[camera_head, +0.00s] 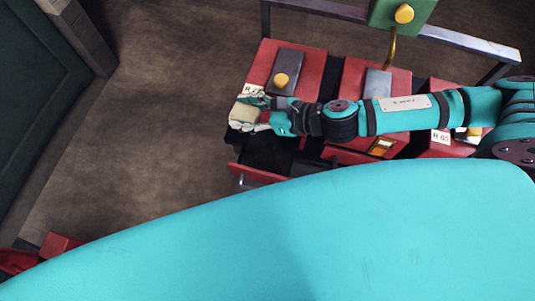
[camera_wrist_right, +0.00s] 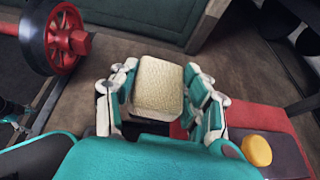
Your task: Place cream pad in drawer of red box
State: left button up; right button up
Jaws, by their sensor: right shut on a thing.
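The cream pad (camera_head: 242,114) is held in my right gripper (camera_head: 250,114), at the left end of the leftmost red box (camera_head: 305,67). In the right wrist view the pad (camera_wrist_right: 158,86) sits between the two fingers, which close on its sides. The leftmost box has a drawer (camera_head: 257,174) pulled out toward the bottom of the head view. Its dark inside shows below and right of the pad, and no object shows in it. The gripper and forearm hide part of the box front. My left gripper is not in view.
Two more red boxes (camera_head: 352,78) (camera_head: 440,92) stand to the right, partly under my right arm. The middle one has an open drawer with a small orange item (camera_head: 381,146). A metal frame (camera_head: 455,42) runs behind. Brown floor lies open at left. A red wheel (camera_wrist_right: 65,38) shows in the wrist view.

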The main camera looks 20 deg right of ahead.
jog(key=s+d+f, duration=0.2)
jog(key=d+f, duration=0.1)
jog(key=d, duration=0.2)
jog(key=b, duration=0.3)
send_over(268, 157)
jog(key=shift+n+g+y, duration=0.3)
jog(key=shift+n+g, duration=0.1)
notch_tip(268, 157, down, 13)
jog(key=shift+a+r, duration=0.1)
notch_tip(268, 157, down, 5)
jog(key=shift+r+b, duration=0.1)
jog(key=shift+b, duration=0.45)
jog(key=shift+f+b, duration=0.3)
jog(key=shift+f, duration=0.05)
jog(key=o, duration=1.2)
jog(key=shift+o, duration=0.2)
